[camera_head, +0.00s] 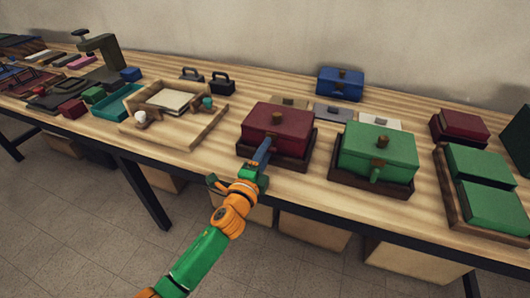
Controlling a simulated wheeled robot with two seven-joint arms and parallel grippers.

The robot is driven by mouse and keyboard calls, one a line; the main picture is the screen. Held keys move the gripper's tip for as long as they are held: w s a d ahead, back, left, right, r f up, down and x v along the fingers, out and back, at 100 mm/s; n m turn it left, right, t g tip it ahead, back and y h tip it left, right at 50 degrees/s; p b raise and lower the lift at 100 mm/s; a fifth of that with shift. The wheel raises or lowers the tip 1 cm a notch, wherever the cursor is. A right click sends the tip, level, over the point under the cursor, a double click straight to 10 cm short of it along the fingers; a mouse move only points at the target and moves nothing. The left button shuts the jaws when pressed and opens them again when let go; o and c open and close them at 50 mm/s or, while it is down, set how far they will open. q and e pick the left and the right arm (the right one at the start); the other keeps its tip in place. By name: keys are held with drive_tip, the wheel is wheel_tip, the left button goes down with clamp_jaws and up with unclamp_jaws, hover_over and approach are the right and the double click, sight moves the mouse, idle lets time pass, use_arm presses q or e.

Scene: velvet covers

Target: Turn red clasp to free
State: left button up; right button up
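The red box (289,121) with a brown knob (277,117) on its lid sits in a dark brown tray (294,164) near the table's front edge. My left gripper (263,149) reaches up from below, with its blue end at the box's front face. The red clasp cannot be made out; the gripper covers that part of the front. I cannot tell whether the gripper touches the clasp or whether its fingers are apart. My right gripper is not in view.
A green box (390,146) with a green front clasp (375,174) stands to the right in its own tray. Further right are two green blocks (480,161) and a dark red box (460,126). A blue box (340,84) stands behind. A wooden tray (190,129) lies to the left.

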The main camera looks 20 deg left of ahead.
use_arm(q)
drive_tip(key=shift+s, duration=0.1)
drive_tip(key=s, duration=0.6)
drive_tip(key=shift+s, duration=0.4)
drive_tip(key=shift+a, duration=0.1)
